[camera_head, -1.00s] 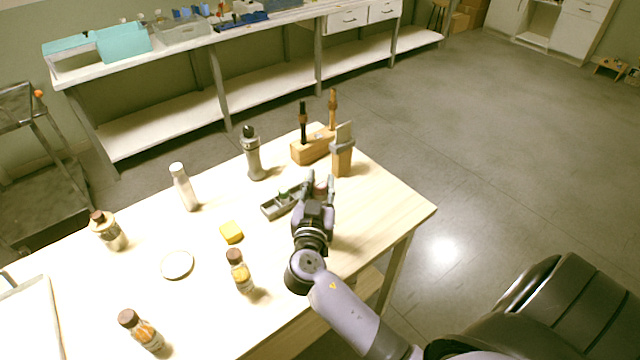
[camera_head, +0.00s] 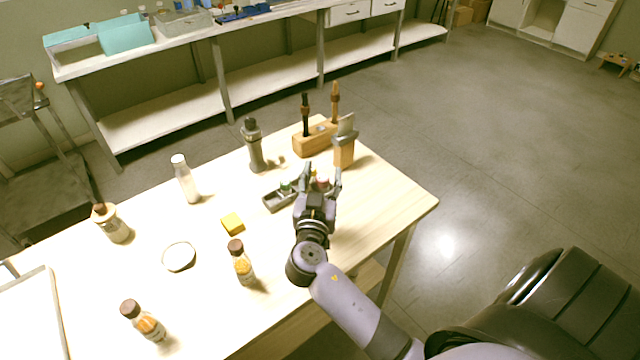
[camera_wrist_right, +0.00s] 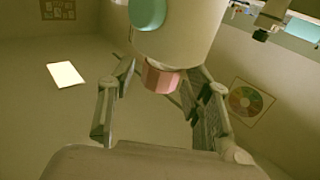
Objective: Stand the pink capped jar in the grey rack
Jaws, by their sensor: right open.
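The pink-capped jar (camera_head: 322,183) shows only its top between the fingers of my right gripper (camera_head: 321,177). In the right wrist view the pink cap (camera_wrist_right: 160,78) and a pale body with a teal patch are seen close up between the spread fingers. The gripper is open around the jar; contact with the fingers cannot be told. The grey rack (camera_head: 272,203) lies just left of the gripper, with a green-topped item (camera_head: 285,186) in it. The gripper hides the rack's right end, so whether the jar stands in it cannot be told. My left gripper is out of view.
A wooden block with dark and brown upright tools (camera_head: 312,144) and a wooden stand with a grey top (camera_head: 344,153) are behind the gripper. A grey bottle (camera_head: 254,150), yellow block (camera_head: 232,223) and amber bottle (camera_head: 242,266) stand left. The table's right side is clear.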

